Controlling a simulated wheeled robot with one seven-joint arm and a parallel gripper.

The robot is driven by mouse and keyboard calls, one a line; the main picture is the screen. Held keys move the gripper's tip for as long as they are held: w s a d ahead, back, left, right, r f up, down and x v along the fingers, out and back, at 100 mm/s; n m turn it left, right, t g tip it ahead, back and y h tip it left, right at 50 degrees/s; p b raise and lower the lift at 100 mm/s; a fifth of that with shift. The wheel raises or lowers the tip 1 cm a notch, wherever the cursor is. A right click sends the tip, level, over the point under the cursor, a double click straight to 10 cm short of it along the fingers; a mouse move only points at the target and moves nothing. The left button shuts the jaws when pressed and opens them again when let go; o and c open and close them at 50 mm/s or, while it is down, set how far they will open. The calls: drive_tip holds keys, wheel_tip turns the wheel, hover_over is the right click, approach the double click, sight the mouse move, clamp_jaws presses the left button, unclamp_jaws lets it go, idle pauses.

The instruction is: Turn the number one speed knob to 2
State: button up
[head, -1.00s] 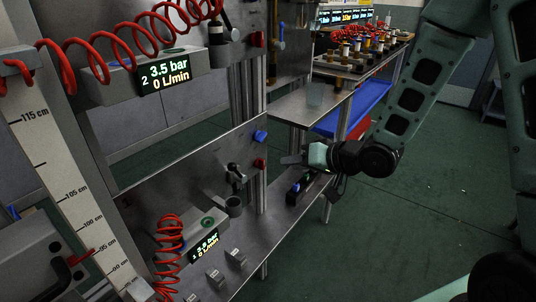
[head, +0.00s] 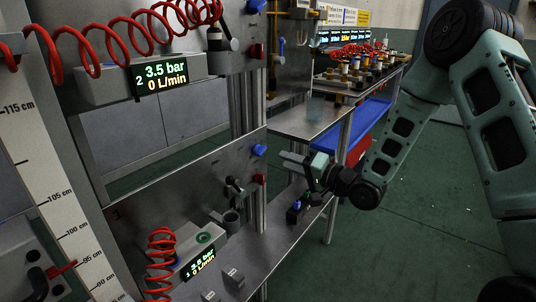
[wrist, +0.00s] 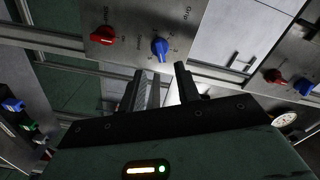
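A blue knob (head: 259,150) sits on the right edge of the lower metal panel, above a red knob (head: 260,180).
The upper panel has another blue knob (head: 256,6) and red knob (head: 257,50). A display (head: 166,76) reads 2, 3.5 bar, 0 L/min. A lower display (head: 200,262) and red coiled hoses are at left. A bench with a blue bin (head: 368,122) stands behind.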

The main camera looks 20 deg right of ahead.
sight(263, 152)
drive_tip(key=x, duration=0.7)
drive_tip(key=shift+w+a, duration=0.25)
drive_tip(key=shift+w, duration=0.05)
clamp_jaws()
